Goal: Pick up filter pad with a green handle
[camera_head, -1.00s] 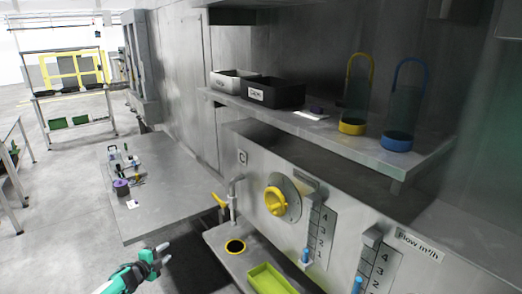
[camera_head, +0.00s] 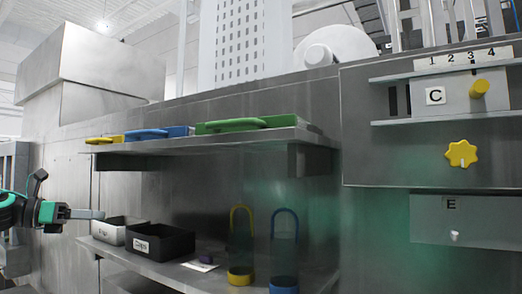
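A filter pad with a green handle (camera_head: 255,124) lies flat on the right part of the upper shelf (camera_head: 200,143), its handle along the front edge. A pad with a blue handle (camera_head: 158,133) and one with a yellow handle (camera_head: 104,140) lie to its left on the same shelf. My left gripper (camera_head: 88,214) comes in at the left edge, below the upper shelf and well away from the green handle. Its fingers point right and are seen side-on, so their opening is unclear. I see nothing held in it. My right gripper is not in view.
The lower shelf (camera_head: 175,275) carries a white bin (camera_head: 110,232), a black bin (camera_head: 160,242), a yellow-based holder (camera_head: 240,277) and a blue-based holder (camera_head: 284,285). A panel with a yellow knob (camera_head: 461,153) stands at right. The space before the upper shelf looks free.

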